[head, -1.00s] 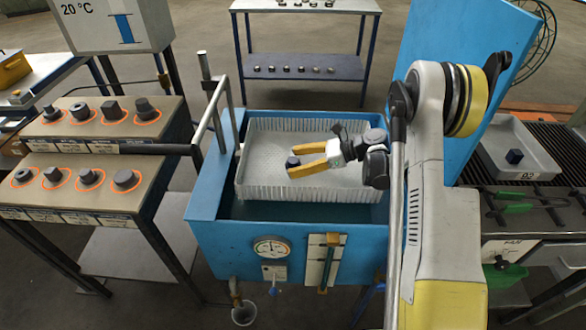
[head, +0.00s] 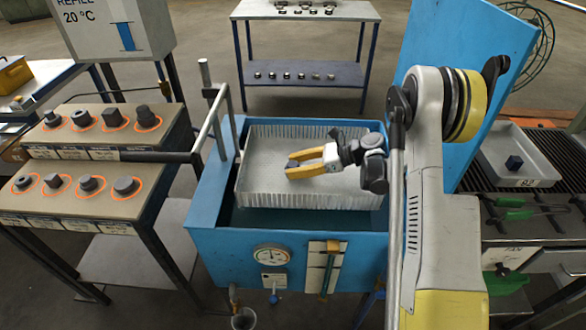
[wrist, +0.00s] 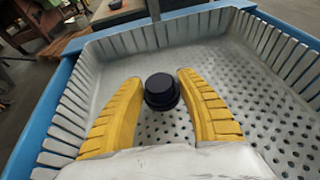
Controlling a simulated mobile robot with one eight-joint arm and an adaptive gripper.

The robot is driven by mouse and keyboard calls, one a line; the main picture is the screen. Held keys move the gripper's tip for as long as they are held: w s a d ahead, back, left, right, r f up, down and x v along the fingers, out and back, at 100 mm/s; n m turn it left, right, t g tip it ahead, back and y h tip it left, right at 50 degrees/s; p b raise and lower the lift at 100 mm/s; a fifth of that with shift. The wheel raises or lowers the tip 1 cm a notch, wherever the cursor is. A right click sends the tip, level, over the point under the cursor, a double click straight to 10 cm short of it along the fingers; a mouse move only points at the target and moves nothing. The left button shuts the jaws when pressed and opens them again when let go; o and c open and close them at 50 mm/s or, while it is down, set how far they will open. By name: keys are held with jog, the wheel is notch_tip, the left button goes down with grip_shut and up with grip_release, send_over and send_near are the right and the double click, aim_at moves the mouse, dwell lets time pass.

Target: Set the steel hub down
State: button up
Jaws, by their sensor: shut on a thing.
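The steel hub (wrist: 161,91) is a dark, round, stepped piece between the two yellow fingers of my gripper (wrist: 160,80) in the wrist view. My gripper is shut on it, over the perforated floor of the grey basket (wrist: 275,110). In the head view my gripper (head: 294,164) is inside the basket (head: 300,197), and the hub (head: 292,163) shows only as a small dark spot at the fingertips. I cannot tell whether its underside touches the basket floor.
The basket sits in a blue tank (head: 215,205) with a gauge (head: 271,257) on its front. A metal handle frame (head: 210,125) rises at the tank's left. Stepped racks (head: 85,190) with dark parts stand left. A white tray (head: 520,165) with a dark cube stands right. The basket floor around the hub is clear.

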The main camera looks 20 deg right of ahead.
aim_at(293, 164)
notch_tip(293, 164, up, 9)
jog(key=p, duration=0.3)
